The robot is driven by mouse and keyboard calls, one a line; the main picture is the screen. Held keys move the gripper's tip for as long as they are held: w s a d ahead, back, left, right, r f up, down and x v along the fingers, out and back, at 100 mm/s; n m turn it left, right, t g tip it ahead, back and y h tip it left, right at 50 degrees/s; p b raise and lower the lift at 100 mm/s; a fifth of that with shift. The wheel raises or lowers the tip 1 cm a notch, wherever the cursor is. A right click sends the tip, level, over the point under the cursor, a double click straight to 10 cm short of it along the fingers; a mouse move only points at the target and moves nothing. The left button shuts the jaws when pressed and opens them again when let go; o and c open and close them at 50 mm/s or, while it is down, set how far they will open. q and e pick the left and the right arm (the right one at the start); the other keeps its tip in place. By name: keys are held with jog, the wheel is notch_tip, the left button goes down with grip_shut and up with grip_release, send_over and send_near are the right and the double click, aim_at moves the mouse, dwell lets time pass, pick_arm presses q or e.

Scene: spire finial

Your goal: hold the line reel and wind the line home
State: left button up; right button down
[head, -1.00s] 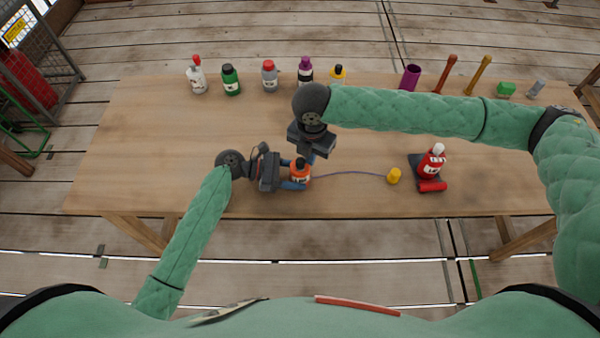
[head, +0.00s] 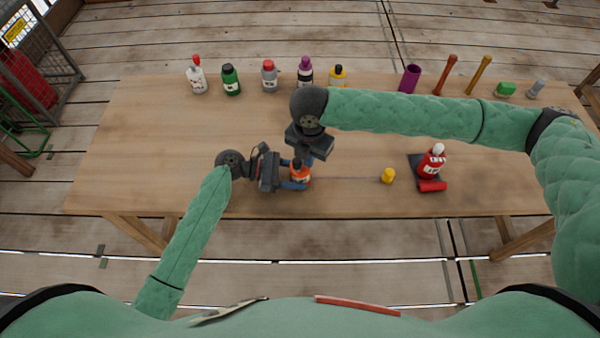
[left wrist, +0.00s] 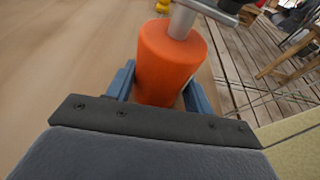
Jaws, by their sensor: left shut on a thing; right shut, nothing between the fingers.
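The line reel (head: 300,175) is an orange, bottle-like cylinder with a pale label, standing upright near the table's front. My left gripper (head: 294,185) is shut around its lower body, with blue fingers on both sides. In the left wrist view the orange reel (left wrist: 165,65) has a grey crank (left wrist: 205,12) on top with a dark knob (left wrist: 238,4). A thin line (head: 345,179) runs right from the reel to a small yellow piece (head: 388,176) on the table. My right gripper (head: 307,157) is shut and empty, pointing down at the reel's top; its contact with the crank is unclear.
A red bottle with a white cap (head: 432,163) stands on a dark mat (head: 416,172), right of the yellow piece. The table's left side is clear.

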aim_at(296, 160)
jog(key=shift+s+a, duration=0.5)
jog(key=shift+a, duration=0.35)
dwell(1.2)
jog(key=shift+w+a, duration=0.1)
jog(key=shift+a, duration=0.6)
dwell(0.5)
jog(key=shift+w+a, duration=0.4)
jog(key=shift+a, duration=0.15)
dwell(0.7)
jog(key=shift+w+a, duration=0.15)
jog(key=shift+w, duration=0.15)
dwell(0.4)
jog(key=shift+w+a, duration=0.1)
jog(key=shift+w, duration=0.55)
dwell(0.9)
jog(key=shift+w, duration=0.4)
dwell(0.5)
jog(key=shift+s+a, duration=0.15)
jog(key=shift+s, duration=0.15)
